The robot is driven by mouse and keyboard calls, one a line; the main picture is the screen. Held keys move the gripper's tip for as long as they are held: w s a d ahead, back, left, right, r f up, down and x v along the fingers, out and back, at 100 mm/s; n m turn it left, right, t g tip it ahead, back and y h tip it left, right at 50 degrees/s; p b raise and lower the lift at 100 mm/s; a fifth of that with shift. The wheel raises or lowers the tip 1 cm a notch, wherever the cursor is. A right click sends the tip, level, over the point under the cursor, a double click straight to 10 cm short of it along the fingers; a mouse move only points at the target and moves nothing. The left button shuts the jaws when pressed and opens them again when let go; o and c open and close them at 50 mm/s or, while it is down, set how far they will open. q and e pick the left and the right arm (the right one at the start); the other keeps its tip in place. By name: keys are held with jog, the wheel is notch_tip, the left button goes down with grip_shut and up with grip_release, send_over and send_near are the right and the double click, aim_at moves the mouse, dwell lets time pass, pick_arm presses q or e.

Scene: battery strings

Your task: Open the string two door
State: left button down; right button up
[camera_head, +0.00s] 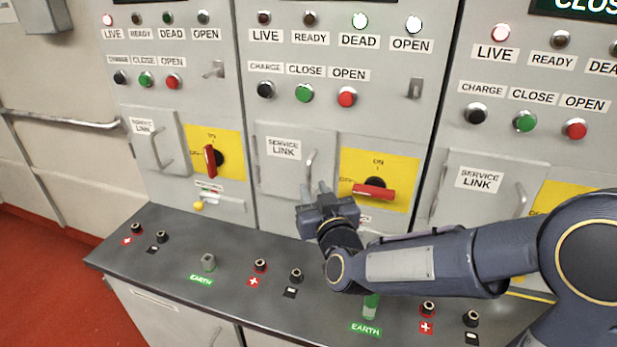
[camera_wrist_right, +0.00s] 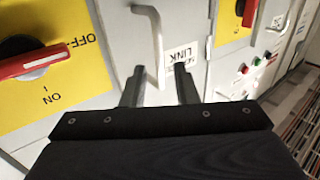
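The string two door is taken to be the middle SERVICE LINK door (camera_head: 285,175), a grey panel that looks shut. Its upright metal handle (camera_head: 311,162) is at its right side. My right gripper (camera_head: 315,189) is just below and in front of that handle. In the right wrist view, the two fingers of my right gripper (camera_wrist_right: 160,70) are apart, and the handle (camera_wrist_right: 156,35) shows between and beyond their tips. I cannot tell whether they touch it. Nothing is held. My left gripper is not in view.
The middle red rotary switch (camera_head: 374,191) lies horizontal, right of the door. The left switch (camera_head: 210,161) is upright. The middle DEAD lamp (camera_head: 360,21) and OPEN lamp (camera_head: 413,24) are lit. A dark ledge (camera_head: 225,240) with sockets juts out below the doors.

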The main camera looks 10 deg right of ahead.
aim_at(309, 181)
jog(key=w+p, duration=0.1)
jog(key=w, duration=0.4)
jog(key=shift+w+a, duration=0.1)
grip_shut()
